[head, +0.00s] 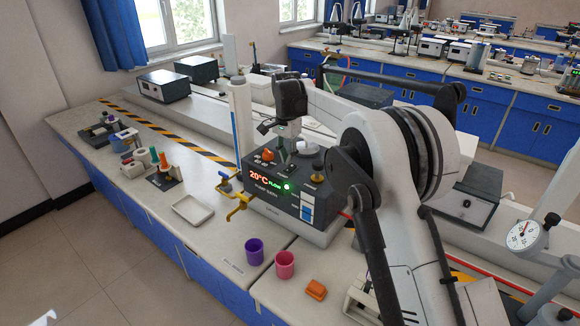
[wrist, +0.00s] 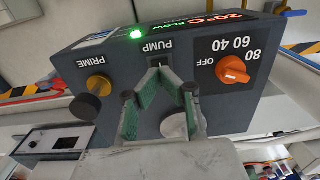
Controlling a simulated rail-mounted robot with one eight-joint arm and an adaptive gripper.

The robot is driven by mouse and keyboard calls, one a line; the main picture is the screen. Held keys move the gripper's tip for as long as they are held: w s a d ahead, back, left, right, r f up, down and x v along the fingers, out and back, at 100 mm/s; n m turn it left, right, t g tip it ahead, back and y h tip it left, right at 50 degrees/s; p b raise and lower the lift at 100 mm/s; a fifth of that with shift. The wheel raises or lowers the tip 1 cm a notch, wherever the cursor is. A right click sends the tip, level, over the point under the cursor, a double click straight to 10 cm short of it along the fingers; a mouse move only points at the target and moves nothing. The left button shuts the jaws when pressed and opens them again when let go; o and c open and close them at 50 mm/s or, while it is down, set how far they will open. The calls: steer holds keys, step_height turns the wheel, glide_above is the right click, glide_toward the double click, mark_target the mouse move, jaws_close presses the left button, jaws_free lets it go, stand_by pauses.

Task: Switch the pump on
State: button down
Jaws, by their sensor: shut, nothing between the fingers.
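The dark grey water heater box (head: 268,205) stands on the bench in the head view. Its front display reads 20°C with the word FLOW in green beside a lit green lamp (head: 288,187). In the wrist view the panel is upside down. The black PUMP switch (wrist: 159,64) sits at the top middle, partly hidden by my fingertips. My gripper (wrist: 157,78) is shut and empty, its green-padded fingers converging right at the switch; contact cannot be told. In the head view my gripper (head: 284,160) is over the panel top.
An orange knob (wrist: 233,70) marked OFF, 40, 60, 80 and a yellow PRIME knob (wrist: 98,86) flank the switch. A yellow valve (head: 236,200) is left of the box. Purple (head: 254,252) and pink (head: 285,264) cups stand in front. A white tray (head: 192,210) lies further left.

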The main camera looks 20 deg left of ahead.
mark_target(288, 170)
steer(key=shift+r+p, duration=0.75)
steer(key=shift+r, duration=1.35)
steer(key=shift+d, duration=0.15)
steer(key=s+d+r+t+b, duration=0.1)
steer(key=s+d+r+b, duration=0.1)
steer(key=d+r, duration=0.35)
steer(key=s+d+r+t+b, duration=0.1)
steer(key=d+r, duration=0.2)
steer(key=d, duration=0.6)
steer(key=s+d+r+n+t+y+b, duration=0.1)
steer(key=s+d+r+n+b, duration=0.15)
steer(key=s+d, duration=0.95)
steer(key=s+d+f+t+b, duration=0.2)
steer(key=s+d+f+b, duration=0.15)
steer(key=s+d, duration=0.95)
steer(key=s+d+f+t+b, duration=0.1)
steer(key=s+d+f, duration=0.2)
steer(key=s+f, duration=0.2)
steer(key=s+d+f+n+t+h+b, duration=0.1)
steer(key=s+d+f, duration=0.3)
steer(key=s+f, duration=0.2)
steer(key=shift+s, duration=0.4)
